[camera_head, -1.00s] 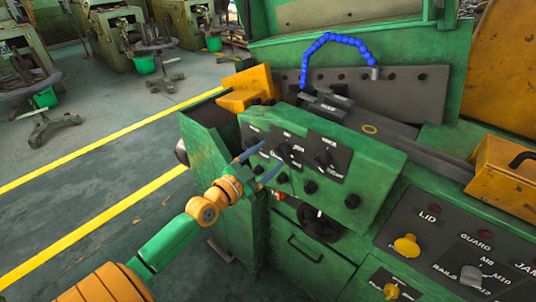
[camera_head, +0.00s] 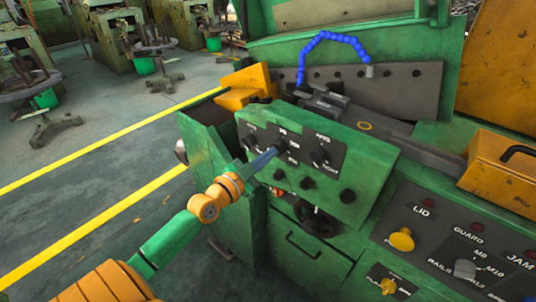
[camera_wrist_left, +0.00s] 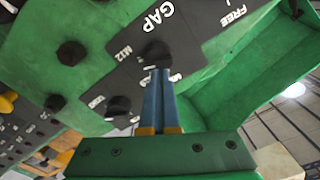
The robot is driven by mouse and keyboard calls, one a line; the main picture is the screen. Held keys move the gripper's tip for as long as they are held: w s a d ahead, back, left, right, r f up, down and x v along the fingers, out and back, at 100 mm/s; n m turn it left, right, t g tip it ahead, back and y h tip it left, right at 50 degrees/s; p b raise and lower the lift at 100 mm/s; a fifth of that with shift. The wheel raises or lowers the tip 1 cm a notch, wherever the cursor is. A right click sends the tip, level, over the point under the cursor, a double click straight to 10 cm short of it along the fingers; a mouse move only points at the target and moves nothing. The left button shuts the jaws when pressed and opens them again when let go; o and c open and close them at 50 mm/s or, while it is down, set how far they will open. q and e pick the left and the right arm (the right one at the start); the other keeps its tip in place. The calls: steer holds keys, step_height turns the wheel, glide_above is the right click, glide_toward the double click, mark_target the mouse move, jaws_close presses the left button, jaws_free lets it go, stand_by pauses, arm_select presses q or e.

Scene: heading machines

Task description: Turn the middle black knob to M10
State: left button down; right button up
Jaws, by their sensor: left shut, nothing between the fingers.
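The middle black knob (camera_head: 284,145) sits in the upper row of the green sloped control panel (camera_head: 372,165). My left gripper (camera_head: 275,151) reaches it from the left and partly covers it. In the left wrist view, the blue fingers (camera_wrist_left: 161,72) are together with nothing between them. Their tips overlap the lower edge of a black knob (camera_wrist_left: 157,54) beside a GAP label and an M12 mark. Whether they touch it, and which mark the knob points at, I cannot tell. My right gripper is not in view.
Black knobs stand on either side, left (camera_head: 249,139) and right (camera_head: 319,157), with smaller black knobs below, such as this one (camera_head: 347,196). A lower right panel carries a yellow knob (camera_head: 402,240) and a grey knob (camera_head: 464,269).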

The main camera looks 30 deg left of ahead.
arm_select(q)
steer(key=shift+a+r, duration=0.15)
steer(key=shift+r, duration=0.25)
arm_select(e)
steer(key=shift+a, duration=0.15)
arm_select(q)
steer(key=c, duration=1)
jaws_free()
steer(key=shift+a, duration=0.1)
steer(key=o, duration=0.7)
steer(key=shift+a+f+y, duration=0.3)
steer(key=shift+a, duration=0.45)
steer(key=shift+d+f, duration=0.3)
steer(key=shift+f, duration=0.05)
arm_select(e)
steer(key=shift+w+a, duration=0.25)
arm_select(q)
steer(key=shift+d+f, duration=0.1)
steer(key=shift+f, duration=0.05)
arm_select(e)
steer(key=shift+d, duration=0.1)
